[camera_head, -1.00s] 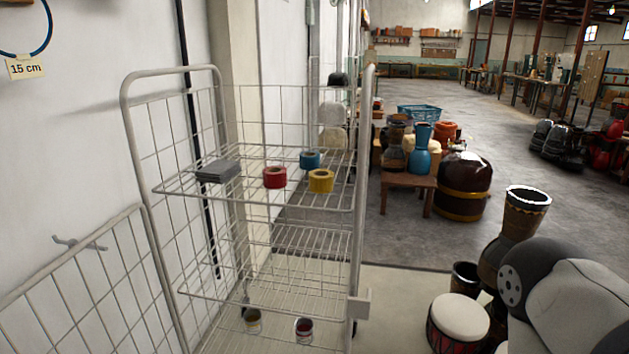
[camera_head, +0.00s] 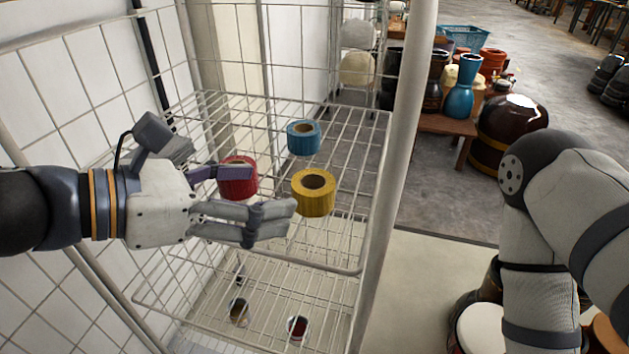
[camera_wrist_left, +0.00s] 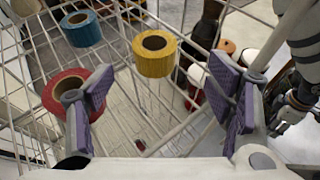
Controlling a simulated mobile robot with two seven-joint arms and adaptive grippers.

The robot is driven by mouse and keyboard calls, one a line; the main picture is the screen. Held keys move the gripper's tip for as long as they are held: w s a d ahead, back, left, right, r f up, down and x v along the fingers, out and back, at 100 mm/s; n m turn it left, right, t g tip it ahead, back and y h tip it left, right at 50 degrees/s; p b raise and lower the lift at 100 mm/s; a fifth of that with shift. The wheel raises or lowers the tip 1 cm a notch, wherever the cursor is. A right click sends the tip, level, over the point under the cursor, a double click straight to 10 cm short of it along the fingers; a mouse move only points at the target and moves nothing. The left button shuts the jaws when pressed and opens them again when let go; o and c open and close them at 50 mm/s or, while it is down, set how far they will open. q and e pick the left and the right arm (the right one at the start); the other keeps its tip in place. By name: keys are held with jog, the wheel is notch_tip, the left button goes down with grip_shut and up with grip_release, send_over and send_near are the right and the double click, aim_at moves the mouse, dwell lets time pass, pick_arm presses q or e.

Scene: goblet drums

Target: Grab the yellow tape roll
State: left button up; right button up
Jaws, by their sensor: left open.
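The yellow tape roll (camera_head: 314,196) stands on the upper wire shelf near its right side, hole upward. It also shows in the left wrist view (camera_wrist_left: 155,61), ahead of the fingertips and between their lines. My left gripper (camera_head: 268,190) reaches in from the left, open, its fingertips just left of the yellow roll and apart from it. In the left wrist view the purple-padded fingers (camera_wrist_left: 165,88) stand wide apart with nothing between them. My right arm shows at the right of the head view; its gripper cannot be made out.
A red tape roll (camera_head: 238,180) sits close by the left gripper's upper finger, partly covered. A blue tape roll (camera_head: 304,136) stands behind the yellow one. The rack's upright post (camera_head: 398,170) rises to the right. Small cans (camera_head: 297,327) stand lower down. Drums and a table are beyond.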

aim_at(306, 185)
pick_arm(q)
jog(key=shift+w+d+f+b, duration=0.2)
jog(key=shift+w+d+f, duration=0.15)
jog(key=shift+d+f, duration=0.25)
jog(key=shift+w+d+f+b, duration=0.2)
jog(key=shift+w+d+f, duration=0.15)
jog(key=shift+f, duration=0.3)
jog(key=x, duration=0.2)
jog(key=r+x, duration=0.1)
jog(key=x, duration=0.1)
jog(key=b+x, duration=0.1)
jog(key=x, duration=0.1)
jog(key=shift+w+d, duration=0.4)
jog(key=shift+w, duration=0.2)
jog(key=shift+r, duration=0.2)
pick_arm(e)
jog(key=shift+g, duration=0.7)
jog(key=s+f, duration=0.3)
jog(key=shift+s+f, duration=0.1)
jog(key=shift+f, duration=0.1)
pick_arm(q)
jog(key=c, duration=1.3)
